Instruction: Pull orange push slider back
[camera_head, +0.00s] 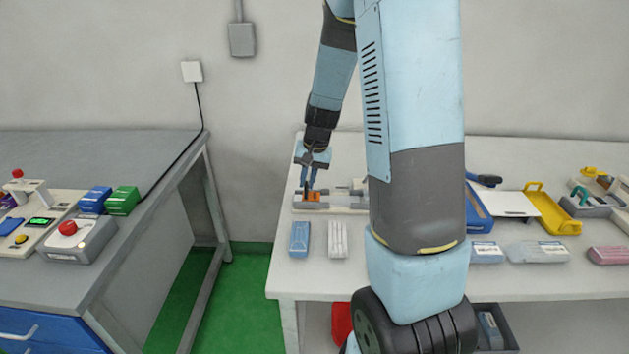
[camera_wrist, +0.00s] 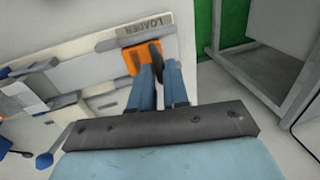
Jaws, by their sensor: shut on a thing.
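The orange push slider (camera_head: 314,196) sits on a grey and white loader fixture (camera_head: 340,208) at the left end of the white table. It also shows in the wrist view (camera_wrist: 139,62), close to the "LOADER" label, with a dark upright handle (camera_wrist: 156,52) on it. My gripper (camera_head: 308,184) points down onto the slider, and its blue fingers are shut around the dark handle. In the wrist view, the fingers stand on either side of the handle's base. My arm hides part of the fixture's right side in the head view.
A blue box (camera_head: 299,239) and a pale ribbed pack (camera_head: 338,239) lie in front of the fixture. To the right are a yellow tray (camera_head: 551,208) and several packs. A grey bench (camera_head: 95,165) with a red-button box (camera_head: 78,239) stands at left, across a green floor gap.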

